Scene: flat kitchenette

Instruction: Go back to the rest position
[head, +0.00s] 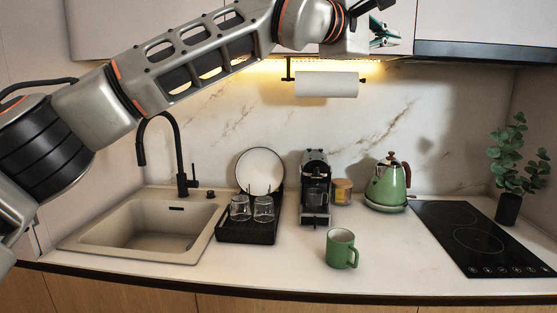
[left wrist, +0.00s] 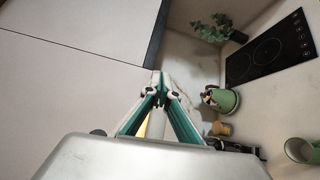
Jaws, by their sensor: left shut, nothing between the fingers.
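My left arm reaches across the upper part of the head view from the left. My left gripper (head: 384,31) is raised in front of the upper cabinets, above the paper towel roll and well clear of the counter. In the left wrist view its green-and-grey fingers (left wrist: 160,80) meet at the tips, shut with nothing between them. My right gripper is not in view.
On the counter stand a green mug (head: 341,248), a coffee machine (head: 315,190), a green kettle (head: 388,185) and a dish rack (head: 246,233). A paper towel roll (head: 327,84) hangs below the cabinets (head: 460,22). Bare counter lies around the mug.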

